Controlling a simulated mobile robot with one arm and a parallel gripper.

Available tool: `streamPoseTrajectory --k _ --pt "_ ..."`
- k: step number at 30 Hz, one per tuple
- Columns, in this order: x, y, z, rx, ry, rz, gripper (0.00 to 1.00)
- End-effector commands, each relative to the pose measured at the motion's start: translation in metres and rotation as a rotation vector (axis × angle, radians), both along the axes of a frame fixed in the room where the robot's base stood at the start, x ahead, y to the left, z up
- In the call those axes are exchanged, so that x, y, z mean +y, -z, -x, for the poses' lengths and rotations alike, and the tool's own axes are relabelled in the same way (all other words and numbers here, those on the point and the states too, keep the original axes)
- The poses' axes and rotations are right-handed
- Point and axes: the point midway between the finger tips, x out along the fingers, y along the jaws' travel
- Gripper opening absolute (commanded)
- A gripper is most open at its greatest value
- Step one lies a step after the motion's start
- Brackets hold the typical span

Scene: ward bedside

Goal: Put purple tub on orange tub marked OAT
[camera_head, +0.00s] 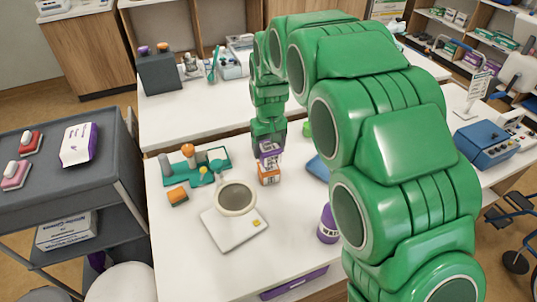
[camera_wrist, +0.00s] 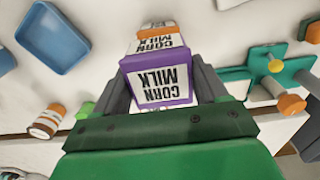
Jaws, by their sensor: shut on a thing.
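My gripper (camera_wrist: 165,88) is shut on a purple tub (camera_wrist: 160,92) with a white label reading CORN MILK. In the head view the purple tub (camera_head: 268,153) is right above an orange tub (camera_head: 269,175) that stands on the white table. In the wrist view the orange tub (camera_wrist: 157,40) shows just beyond the purple one, partly hidden by it. Its label also appears to read CORN MILK; I see no OAT on it. The two tubs look roughly lined up; I cannot tell whether they touch.
A green tray (camera_head: 213,160) with pegs, an orange block (camera_head: 178,195), and a white scale (camera_head: 233,238) with a round dish lie to the left. A blue tray (camera_wrist: 52,38) and an orange-and-white jar (camera_wrist: 46,122) are nearby. A purple canister (camera_head: 328,226) stands nearer the front.

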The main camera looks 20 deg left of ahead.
Motion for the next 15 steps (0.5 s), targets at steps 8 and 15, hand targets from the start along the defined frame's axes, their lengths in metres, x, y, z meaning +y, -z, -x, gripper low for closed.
streamPoseTrajectory --k 8,15 --pt "0.002 0.027 -0.002 0.004 0.0 0.003 0.36" --pt "0.003 0.036 -0.003 0.0 -0.001 0.0 0.36"
